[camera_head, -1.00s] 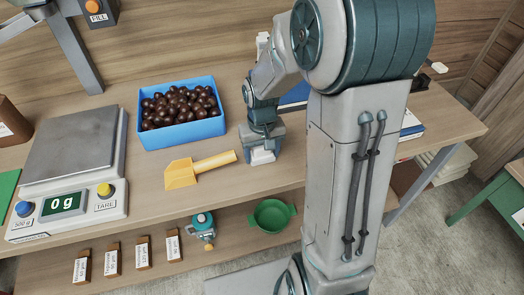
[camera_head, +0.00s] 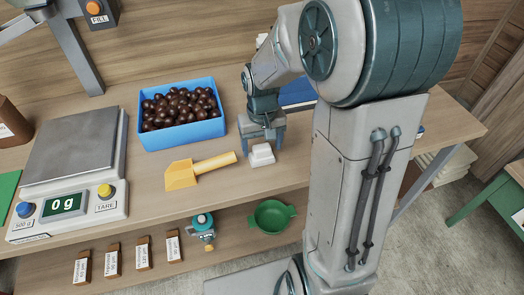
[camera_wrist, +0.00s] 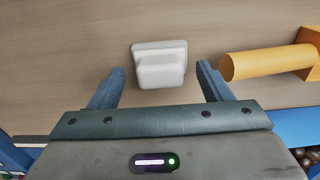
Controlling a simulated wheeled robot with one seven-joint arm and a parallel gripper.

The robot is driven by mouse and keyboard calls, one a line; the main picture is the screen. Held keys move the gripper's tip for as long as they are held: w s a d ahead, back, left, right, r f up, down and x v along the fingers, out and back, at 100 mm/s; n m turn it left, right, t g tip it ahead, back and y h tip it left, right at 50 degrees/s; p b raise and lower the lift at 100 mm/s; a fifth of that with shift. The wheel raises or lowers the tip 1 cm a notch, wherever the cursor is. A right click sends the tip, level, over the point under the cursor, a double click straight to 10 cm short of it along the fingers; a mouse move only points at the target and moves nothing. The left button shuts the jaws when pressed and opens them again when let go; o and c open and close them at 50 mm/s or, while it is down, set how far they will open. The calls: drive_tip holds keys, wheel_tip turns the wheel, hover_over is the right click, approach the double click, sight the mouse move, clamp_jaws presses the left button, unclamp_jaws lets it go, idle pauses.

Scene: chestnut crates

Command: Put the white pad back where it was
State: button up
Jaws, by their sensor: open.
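The white pad (camera_head: 262,155) lies on the wooden table, just right of the yellow scoop's handle. In the wrist view the white pad (camera_wrist: 159,64) has a wide base with a raised block on it, and it sits just beyond and between the fingertips. My gripper (camera_head: 262,143) is open and empty, low over the table behind the pad. Its two blue fingers (camera_wrist: 160,80) show apart in the wrist view, with clear gaps on either side of the pad.
A yellow scoop (camera_head: 198,170) lies close left of the pad. A blue crate (camera_head: 183,133) of chestnuts stands behind it. A scale (camera_head: 72,203) reading 0 g is at the left. A green bowl (camera_head: 272,216) and labelled blocks are on the lower shelf. A blue item (camera_head: 297,94) lies behind my arm.

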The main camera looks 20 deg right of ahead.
sight(263, 149)
wheel_tip(263, 149, up, 8)
drive_tip(key=shift+f, duration=0.1)
drive_tip(key=shift+r, duration=0.25)
drive_tip(key=shift+s+r, duration=0.25)
drive_tip(key=shift+s, duration=0.1)
drive_tip(key=s+t, duration=0.2)
drive_tip(key=s, duration=1.1)
drive_tip(key=shift+r+t, duration=0.4)
drive_tip(key=shift+r, duration=0.05)
drive_tip(key=shift+r+p, duration=0.2)
drive_tip(key=shift+p, duration=0.15)
